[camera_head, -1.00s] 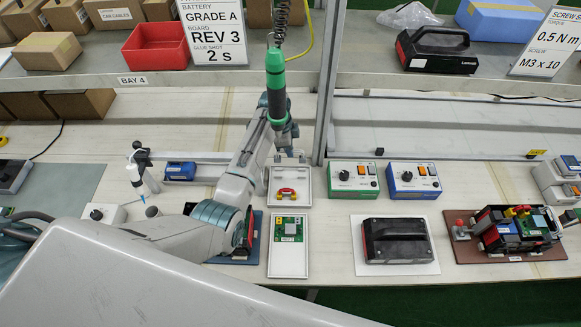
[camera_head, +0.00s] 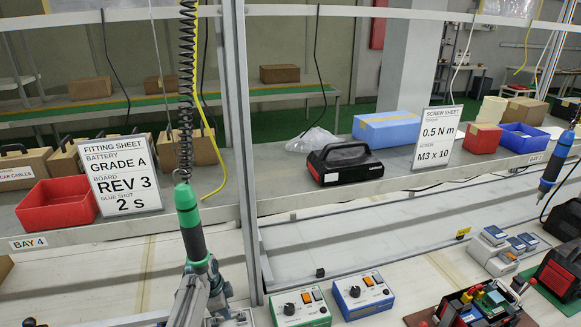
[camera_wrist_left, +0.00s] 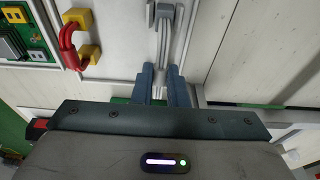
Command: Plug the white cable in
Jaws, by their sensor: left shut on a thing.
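My left gripper (camera_wrist_left: 161,70) shows in the left wrist view, with its two blue-grey fingers close together. A red cable piece (camera_wrist_left: 68,40) with yellow ends lies to the left, apart from the fingers. A green board (camera_wrist_left: 38,40) with yellow parts lies farther left. In the head view my left arm shows at the bottom, its fingertips hidden. My right gripper is not in view.
A green-and-black driver (camera_head: 193,235) hangs on a coiled cord in front of my left arm. An upright post (camera_head: 242,150) stands beside it.

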